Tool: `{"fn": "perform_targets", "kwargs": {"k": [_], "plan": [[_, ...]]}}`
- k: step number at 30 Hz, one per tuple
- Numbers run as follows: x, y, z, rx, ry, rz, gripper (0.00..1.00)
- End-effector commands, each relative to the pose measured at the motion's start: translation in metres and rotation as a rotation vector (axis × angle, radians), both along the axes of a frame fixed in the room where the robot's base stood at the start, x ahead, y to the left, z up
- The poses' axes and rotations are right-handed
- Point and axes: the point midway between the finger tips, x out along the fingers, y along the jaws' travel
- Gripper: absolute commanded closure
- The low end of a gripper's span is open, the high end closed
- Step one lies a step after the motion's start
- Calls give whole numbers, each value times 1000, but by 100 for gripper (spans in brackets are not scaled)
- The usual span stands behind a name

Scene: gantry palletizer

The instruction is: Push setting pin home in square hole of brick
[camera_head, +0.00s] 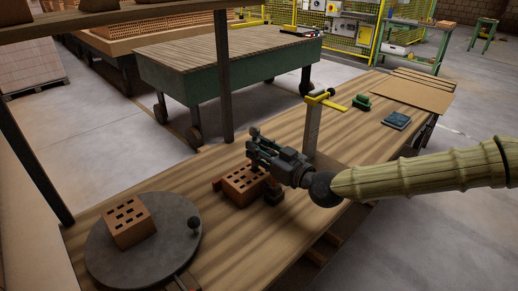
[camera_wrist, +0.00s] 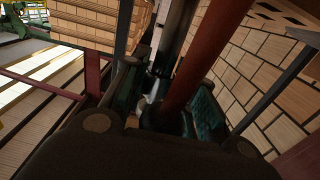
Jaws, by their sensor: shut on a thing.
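My gripper (camera_head: 260,147) reaches in from the right and lies almost level just above a red perforated brick (camera_head: 243,187) on the wooden bench. Its fingers cover part of the brick's top and the square hole I cannot make out. In the wrist view the fingers (camera_wrist: 160,88) are close together, shut on a slim thing, probably the setting pin. A dark rod and a reddish-brown bar run up past them there, and which one is the pin is unclear. The pin's lower end and its depth in the hole are hidden.
A second perforated brick (camera_head: 131,221) sits on a round grey turntable (camera_head: 165,262) at the left. An upright post with a yellow bar (camera_head: 325,101) stands close behind my gripper. A green block (camera_head: 361,102) and a blue pad (camera_head: 397,120) lie on the wooden bench (camera_head: 330,200) farther right.

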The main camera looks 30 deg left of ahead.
Motion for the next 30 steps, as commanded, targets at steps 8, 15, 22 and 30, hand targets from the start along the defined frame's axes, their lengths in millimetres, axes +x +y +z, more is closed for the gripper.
{"fn": "perform_targets", "kwargs": {"k": [8,15,22,30], "plan": [[0,0,-6,1,0,0,100],[0,0,-10,0,0,0,100],[0,0,-15,0,0,0,100],[0,0,-20,0,0,0,100]]}}
